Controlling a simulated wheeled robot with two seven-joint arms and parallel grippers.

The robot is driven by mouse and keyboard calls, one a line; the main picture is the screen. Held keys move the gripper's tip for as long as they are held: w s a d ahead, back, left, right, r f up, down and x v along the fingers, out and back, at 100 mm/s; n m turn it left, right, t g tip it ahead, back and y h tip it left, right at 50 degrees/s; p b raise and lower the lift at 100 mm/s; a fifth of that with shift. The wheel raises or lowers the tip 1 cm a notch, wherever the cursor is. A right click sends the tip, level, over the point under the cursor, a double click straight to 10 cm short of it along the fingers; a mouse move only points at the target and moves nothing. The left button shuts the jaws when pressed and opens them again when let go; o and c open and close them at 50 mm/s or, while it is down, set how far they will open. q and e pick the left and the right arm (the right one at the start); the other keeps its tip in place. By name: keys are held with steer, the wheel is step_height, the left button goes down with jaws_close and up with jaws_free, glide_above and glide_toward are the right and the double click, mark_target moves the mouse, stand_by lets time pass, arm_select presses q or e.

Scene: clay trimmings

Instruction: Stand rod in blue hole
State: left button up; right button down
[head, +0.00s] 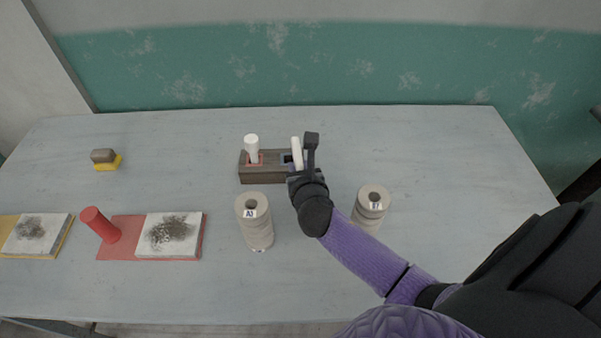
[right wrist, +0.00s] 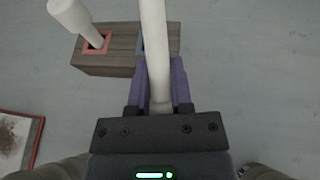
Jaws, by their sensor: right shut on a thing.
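My right gripper (head: 301,170) is shut on a white rod (head: 297,152) at the right end of a dark wooden block (head: 262,179). The rod is nearly upright, with its top leaning slightly left; it also shows in the right wrist view (right wrist: 153,40). The blue-marked hole (head: 287,158) is just left of the rod in the head view and mostly hidden by it in the wrist view. I cannot tell whether the rod's lower end is in the hole. Another white rod (head: 252,148) stands tilted in the red-marked hole (head: 261,158). My left gripper is not in view.
Two grey labelled cylinders (head: 258,229) (head: 371,206) stand in front of the block, either side of my right forearm. A red board (head: 121,235) with a smudged white tile (head: 169,235) and a red cylinder (head: 100,225) lies left. A brown-and-yellow block (head: 105,160) sits back left.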

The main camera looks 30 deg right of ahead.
mark_target(297, 148)
step_height(297, 148, up, 5)
steer(key=shift+f+p, duration=0.1)
steer(key=shift+p, duration=0.8)
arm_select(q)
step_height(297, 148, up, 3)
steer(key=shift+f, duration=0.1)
arm_select(e)
steer(key=shift+f, duration=0.25)
step_height(297, 148, down, 9)
steer(key=b, duration=0.6)
steer(key=shift+f, duration=0.25)
steer(key=shift+r, duration=0.15)
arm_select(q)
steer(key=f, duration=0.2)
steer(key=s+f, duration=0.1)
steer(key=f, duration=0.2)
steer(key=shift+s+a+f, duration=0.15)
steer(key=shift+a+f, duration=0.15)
arm_select(e)
steer(key=c, duration=0.5)
jaws_free()
